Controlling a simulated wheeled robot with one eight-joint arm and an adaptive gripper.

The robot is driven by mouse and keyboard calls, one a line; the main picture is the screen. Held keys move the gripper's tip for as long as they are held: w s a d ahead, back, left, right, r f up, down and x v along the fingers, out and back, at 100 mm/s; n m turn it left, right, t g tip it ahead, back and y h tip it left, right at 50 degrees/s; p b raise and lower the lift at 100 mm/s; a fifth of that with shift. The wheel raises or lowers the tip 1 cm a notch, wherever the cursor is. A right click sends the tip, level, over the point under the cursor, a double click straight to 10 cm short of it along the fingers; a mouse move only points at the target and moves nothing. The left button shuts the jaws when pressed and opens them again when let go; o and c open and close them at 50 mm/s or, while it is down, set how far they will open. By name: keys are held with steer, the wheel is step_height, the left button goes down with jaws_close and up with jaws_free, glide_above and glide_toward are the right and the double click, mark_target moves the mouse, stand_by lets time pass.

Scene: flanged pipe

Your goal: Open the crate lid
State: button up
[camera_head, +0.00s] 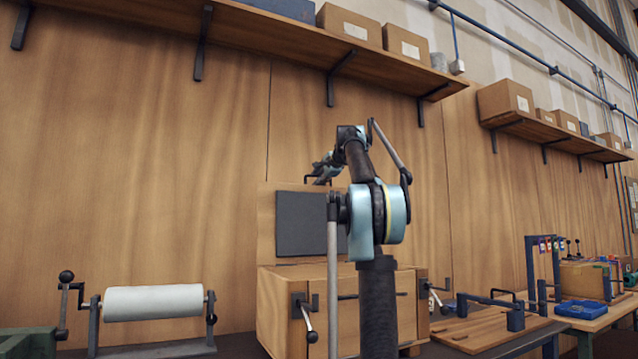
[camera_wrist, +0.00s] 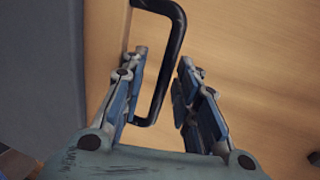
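The wooden crate (camera_head: 277,300) stands on the bench, left of my arm's column. Its lid (camera_head: 266,222) stands upright at the crate's back, with a dark panel (camera_head: 300,222) on its front face. My gripper (camera_head: 322,171) is small and partly hidden at the lid's top edge. In the wrist view, my gripper (camera_wrist: 160,88) is open, with a black bar handle (camera_wrist: 172,62) passing between its fingers. The handle lies close to the right finger; I cannot tell if they touch. The wooden lid surface (camera_wrist: 118,35) and the grey panel (camera_wrist: 40,60) lie beside it.
A white roll (camera_head: 153,302) on a crank stand is at the left. A wooden board (camera_head: 485,325) with clamps and a blue tray (camera_head: 582,309) are at the right. Shelves with boxes (camera_head: 348,25) hang above on the wall. My arm hides part of the crate's front.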

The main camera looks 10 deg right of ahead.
jaws_close()
steer(key=shift+s, duration=0.1)
steer(key=s+d, duration=0.3)
steer(key=s, duration=0.8)
steer(key=shift+d+f, duration=0.35)
steer(key=shift+f, duration=0.1)
jaws_free()
steer(key=shift+s, duration=0.15)
steer(key=v, duration=1.1)
steer(key=shift+s, duration=0.35)
